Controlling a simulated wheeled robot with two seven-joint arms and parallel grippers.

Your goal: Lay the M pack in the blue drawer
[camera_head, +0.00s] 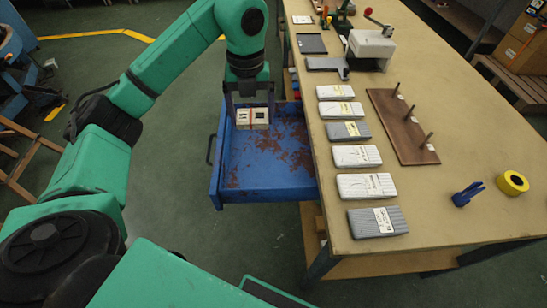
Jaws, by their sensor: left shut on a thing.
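The blue drawer (262,196) is pulled open on the left side of the bench, with rust patches on its floor. My left gripper (250,112) points down at the drawer's far end. It is shut on a small pale pack (253,119) with a dark mark that looks like an M on its label. The pack is within the drawer's outline, near the far left corner. I cannot tell whether it touches the drawer floor. My right gripper is not in view.
Several banded packs, such as the grey one (377,222), lie in a row along the bench's left edge (440,200). A brown peg board (400,125), a white press (370,48), yellow tape (513,182) and a blue clip (468,194) are also on the bench. The drawer's near part is empty.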

